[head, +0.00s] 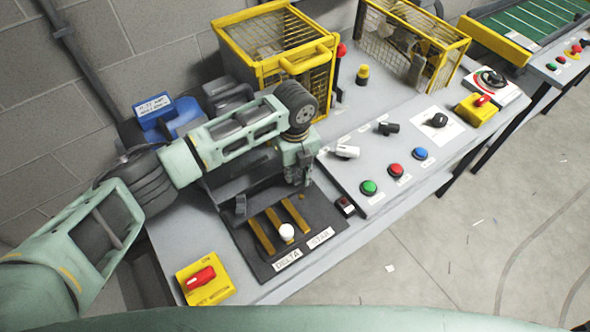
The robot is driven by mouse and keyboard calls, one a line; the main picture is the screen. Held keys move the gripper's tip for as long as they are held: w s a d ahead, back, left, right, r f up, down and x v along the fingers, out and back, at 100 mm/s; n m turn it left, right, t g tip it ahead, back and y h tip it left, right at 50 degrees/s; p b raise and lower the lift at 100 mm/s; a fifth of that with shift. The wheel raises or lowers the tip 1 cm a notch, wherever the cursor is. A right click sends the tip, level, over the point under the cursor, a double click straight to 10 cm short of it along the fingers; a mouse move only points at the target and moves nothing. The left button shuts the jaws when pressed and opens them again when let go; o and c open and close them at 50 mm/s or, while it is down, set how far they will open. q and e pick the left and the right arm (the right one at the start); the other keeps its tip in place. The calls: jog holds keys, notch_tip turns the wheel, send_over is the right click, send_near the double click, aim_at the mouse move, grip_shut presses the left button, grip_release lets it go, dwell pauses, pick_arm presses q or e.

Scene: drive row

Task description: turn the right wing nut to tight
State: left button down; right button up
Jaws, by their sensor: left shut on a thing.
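My left gripper (297,181) points down over the back right part of a dark terminal board (246,240) with brass bars (262,236) and the labels DELTA and STAR. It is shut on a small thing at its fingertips. From its place this looks like the right wing nut, but the fingers hide it, and its turn angle cannot be read. A small brass-coloured piece shows just beside the fingertips. My right gripper is not in view.
A red-handled switch on a yellow plate (205,278) is at the front left. A sloped panel with green (369,187), red (395,169) and blue (420,153) buttons is to the right. A yellow guard cage (280,48) stands behind; a blue holder (170,115) is at the back left.

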aim_at(294, 174)
pick_arm(q)
jog(key=shift+m, duration=1.2)
jog(key=c, duration=1.6)
grip_release()
notch_tip(294, 174, up, 12)
jog(key=shift+r, duration=0.1)
